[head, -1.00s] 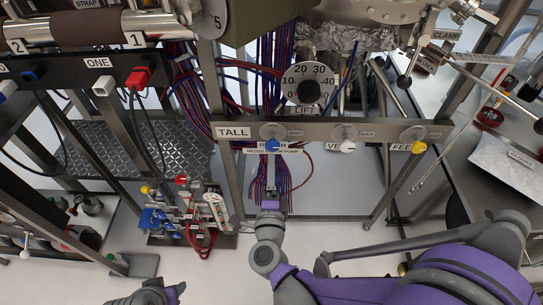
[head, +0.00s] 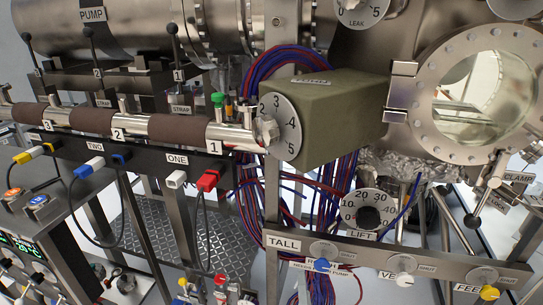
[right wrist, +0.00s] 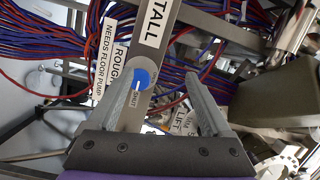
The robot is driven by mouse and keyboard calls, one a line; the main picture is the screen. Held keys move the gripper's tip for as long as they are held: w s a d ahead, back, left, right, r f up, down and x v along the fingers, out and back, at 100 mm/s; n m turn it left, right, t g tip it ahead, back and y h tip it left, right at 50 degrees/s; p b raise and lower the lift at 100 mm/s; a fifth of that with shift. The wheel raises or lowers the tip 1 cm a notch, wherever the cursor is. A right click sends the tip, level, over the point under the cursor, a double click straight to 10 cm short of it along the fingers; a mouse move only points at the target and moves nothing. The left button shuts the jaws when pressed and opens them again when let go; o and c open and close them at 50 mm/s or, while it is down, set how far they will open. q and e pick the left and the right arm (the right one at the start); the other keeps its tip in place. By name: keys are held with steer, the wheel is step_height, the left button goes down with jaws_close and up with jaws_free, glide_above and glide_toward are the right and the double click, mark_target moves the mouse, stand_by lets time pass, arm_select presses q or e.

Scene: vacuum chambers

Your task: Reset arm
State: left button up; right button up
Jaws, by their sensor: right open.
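My right gripper (right wrist: 158,77) shows in the right wrist view with its two grey fingers spread apart and nothing held. A round blue knob (right wrist: 140,77) on the metal panel bar shows between the fingers, nearer the left one; I cannot tell how far off it is. The same blue knob (head: 323,265) shows in the head view, below the label TALL (head: 284,243). I do not make out either gripper in the head view.
A white knob (head: 404,280) and a yellow knob (head: 489,293) sit along the same bar. The lift dial (head: 369,217) is above it. Red and blue cable bundles (head: 325,195) hang behind. The green-brown box (head: 335,115) and round window port (head: 480,95) stand higher.

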steer(key=s+d+f+n+g+y, duration=0.1)
steer(key=s+d+f+n+g, duration=0.35)
steer(key=s+n+g, duration=0.35)
steer(key=s+d+f+n+g, duration=0.4)
steer(key=s+f+n+g, duration=0.15)
steer(key=s+n, duration=0.35)
arm_select(q)
step_height(320, 180, up, 22)
steer(key=w+t+p, duration=0.1)
steer(key=p, duration=1.8)
steer(key=shift+w+f, duration=0.25)
steer(key=shift+w, duration=0.1)
arm_select(e)
step_height(320, 180, up, 20)
steer(key=m, duration=0.1)
steer(key=shift+s+d+r+t, duration=0.25)
steer(key=shift+d+t, duration=0.1)
steer(key=shift+t, duration=0.1)
arm_select(q)
steer(key=shift+s, duration=0.1)
arm_select(e)
steer(key=shift+s, duration=0.1)
